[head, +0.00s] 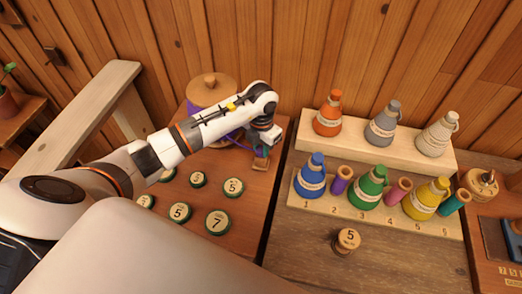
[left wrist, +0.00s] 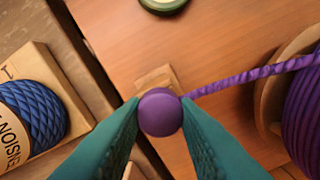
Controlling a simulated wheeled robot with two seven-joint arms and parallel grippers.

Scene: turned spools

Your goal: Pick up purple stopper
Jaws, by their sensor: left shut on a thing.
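The purple stopper (left wrist: 160,112) is a round purple knob in the left wrist view, with a purple cord (left wrist: 240,78) running from it to a purple-wound spool (left wrist: 305,95) at the right. My left gripper (left wrist: 160,118) has its two teal fingers closed on the stopper's sides. In the head view my left gripper (head: 263,152) is at the right edge of the brown board, and the stopper cannot be made out there. A small wooden block (left wrist: 155,78) shows just beyond the stopper; I cannot tell whether they touch. My right gripper is not in view.
The large spool (head: 208,82) stands behind my left arm. Several green numbered discs (head: 217,221) lie on the board. To the right, a stepped wooden rack (head: 297,160) holds coloured cones and small cylinders.

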